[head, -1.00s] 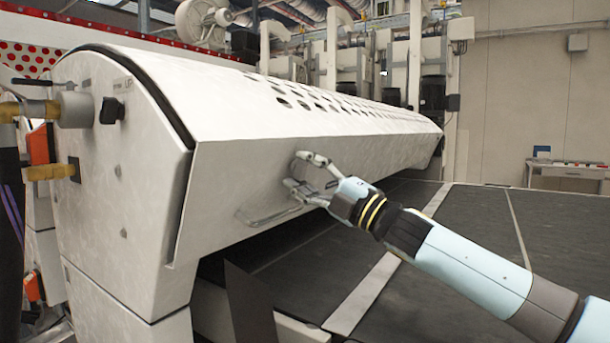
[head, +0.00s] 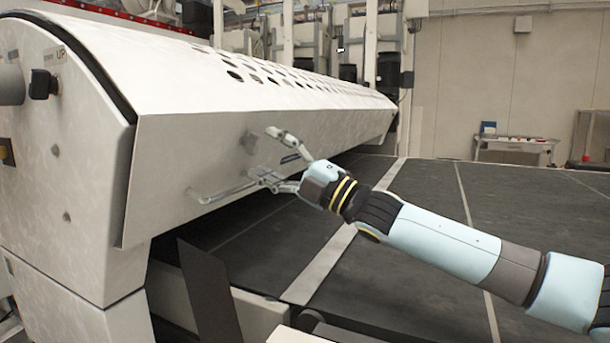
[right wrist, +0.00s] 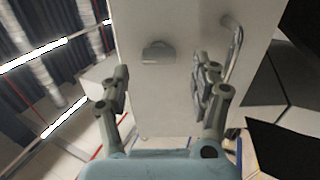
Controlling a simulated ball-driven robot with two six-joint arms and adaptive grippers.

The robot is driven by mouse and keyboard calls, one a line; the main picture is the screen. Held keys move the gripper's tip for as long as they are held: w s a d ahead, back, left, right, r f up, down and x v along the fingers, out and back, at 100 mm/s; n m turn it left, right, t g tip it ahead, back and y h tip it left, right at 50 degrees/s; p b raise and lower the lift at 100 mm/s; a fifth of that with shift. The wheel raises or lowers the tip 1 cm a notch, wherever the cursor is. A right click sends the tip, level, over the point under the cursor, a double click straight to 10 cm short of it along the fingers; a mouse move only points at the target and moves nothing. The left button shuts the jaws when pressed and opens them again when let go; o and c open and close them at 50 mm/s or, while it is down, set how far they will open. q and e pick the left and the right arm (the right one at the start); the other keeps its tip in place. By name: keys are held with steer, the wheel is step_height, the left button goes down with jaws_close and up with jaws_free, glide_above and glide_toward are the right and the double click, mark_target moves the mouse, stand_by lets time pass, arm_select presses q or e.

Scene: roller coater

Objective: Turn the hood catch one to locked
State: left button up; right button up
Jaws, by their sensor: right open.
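The hood catch (head: 250,142) is a small grey piece on the white front panel of the hood (head: 180,150). In the right wrist view the catch (right wrist: 158,52) is a small grey part on the pale panel, between and beyond my fingers. Its turned position is too small to tell. My right gripper (head: 268,154) is open and empty in front of the panel, just right of the catch in the head view. Its two fingers (right wrist: 160,68) are spread apart in the wrist view, with a visible gap to the catch. My left gripper is not in view.
A metal bar handle (head: 225,190) sticks out of the panel below the catch; it also shows at the right of the wrist view (right wrist: 232,38). A dark conveyor bed (head: 400,220) lies below and right. A black knob (head: 42,84) is on the end cover.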

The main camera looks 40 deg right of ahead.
steer(key=v, duration=0.8)
steer(key=shift+s, duration=0.35)
steer(key=shift+d+f, duration=0.1)
steer(key=shift+d, duration=0.05)
steer(key=shift+f, duration=0.1)
